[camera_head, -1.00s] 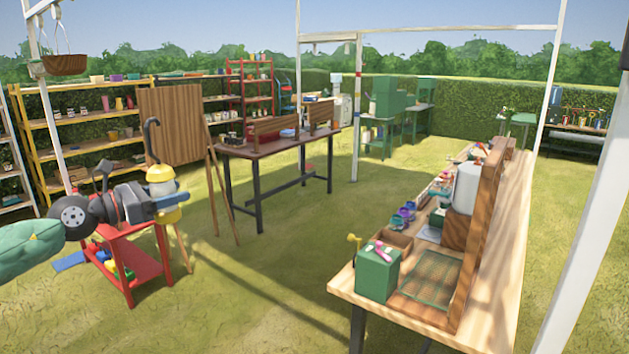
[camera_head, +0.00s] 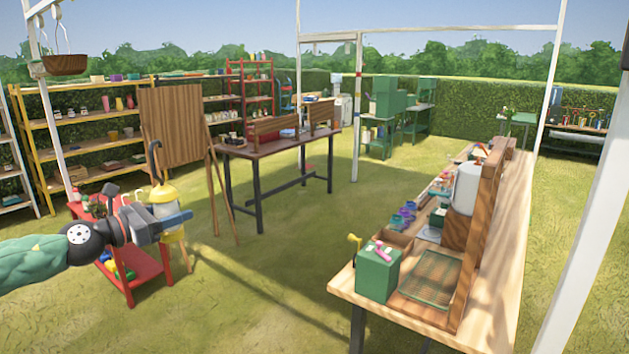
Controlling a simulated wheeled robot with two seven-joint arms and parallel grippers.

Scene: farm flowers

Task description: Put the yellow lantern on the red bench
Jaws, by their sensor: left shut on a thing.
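The yellow lantern (camera_head: 165,194) has a pale glass body, a yellow cap and base, and a dark hooked handle. My left gripper (camera_head: 176,222) is shut on it and holds it upright in the air at the left of the head view. The gripper partly hides the lantern's lower body. A long bench with a dark red top (camera_head: 285,146) stands on dark legs beyond and to the right of the lantern. A smaller red two-level stand (camera_head: 142,272) is behind my left gripper, partly hidden by it. My right gripper is not in view.
A cluttered wooden table (camera_head: 505,290) is at right, with open grass between.

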